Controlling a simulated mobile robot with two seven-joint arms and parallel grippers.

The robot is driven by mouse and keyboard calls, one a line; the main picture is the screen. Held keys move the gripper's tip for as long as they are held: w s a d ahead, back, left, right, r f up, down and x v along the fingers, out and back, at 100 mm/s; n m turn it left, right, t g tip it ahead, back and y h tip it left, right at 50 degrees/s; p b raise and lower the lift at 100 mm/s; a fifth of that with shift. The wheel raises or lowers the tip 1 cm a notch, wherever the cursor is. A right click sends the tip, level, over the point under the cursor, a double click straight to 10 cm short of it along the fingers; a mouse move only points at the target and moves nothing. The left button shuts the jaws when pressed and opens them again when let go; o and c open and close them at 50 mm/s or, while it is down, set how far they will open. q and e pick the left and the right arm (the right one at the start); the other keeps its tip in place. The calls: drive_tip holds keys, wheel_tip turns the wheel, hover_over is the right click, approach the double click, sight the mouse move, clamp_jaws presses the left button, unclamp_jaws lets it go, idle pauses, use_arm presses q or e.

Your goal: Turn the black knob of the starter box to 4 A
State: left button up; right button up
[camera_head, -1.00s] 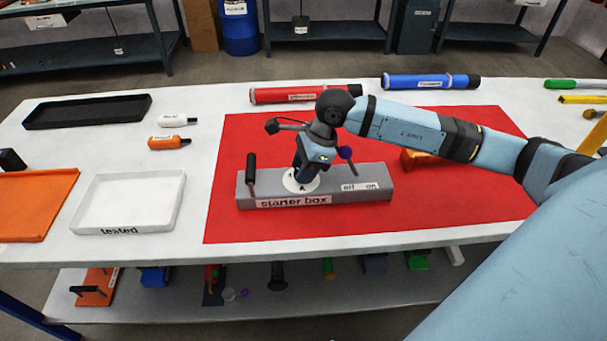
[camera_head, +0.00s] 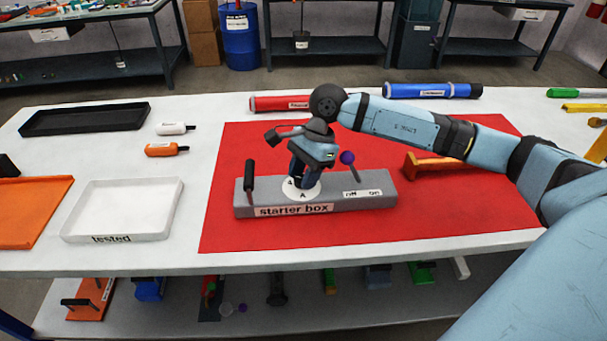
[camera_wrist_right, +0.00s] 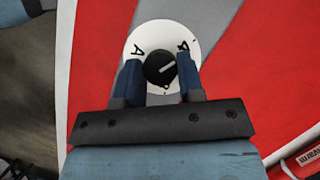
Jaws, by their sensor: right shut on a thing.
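The starter box (camera_head: 370,199) is a long grey box on the red mat. It has a black upright handle (camera_head: 249,178) at its left end, a purple-tipped lever (camera_head: 348,159) and an "off / on" label to the right. Its white dial (camera_head: 316,191) is partly hidden by my right gripper (camera_head: 301,184), which points down at it. In the right wrist view the black knob (camera_wrist_right: 159,69) sits mid-dial, with my right gripper's blue fingers (camera_wrist_right: 160,78) closed on its two sides. The knob's pale line slants to the upper right; the dial's marks are only partly readable. My left gripper is out of view.
Red (camera_head: 281,104) and blue (camera_head: 433,90) tubes lie at the back. An orange part (camera_head: 432,165) is right of the box. A white "tested" tray (camera_head: 117,208), an orange tray (camera_head: 30,213) and a black tray (camera_head: 85,119) are on the left. The front red mat (camera_head: 440,222) is clear.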

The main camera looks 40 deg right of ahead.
drive_tip(key=o, duration=0.9)
drive_tip(key=p+v, duration=0.1)
drive_tip(key=v, duration=1.3)
drive_tip(key=shift+f, duration=0.1)
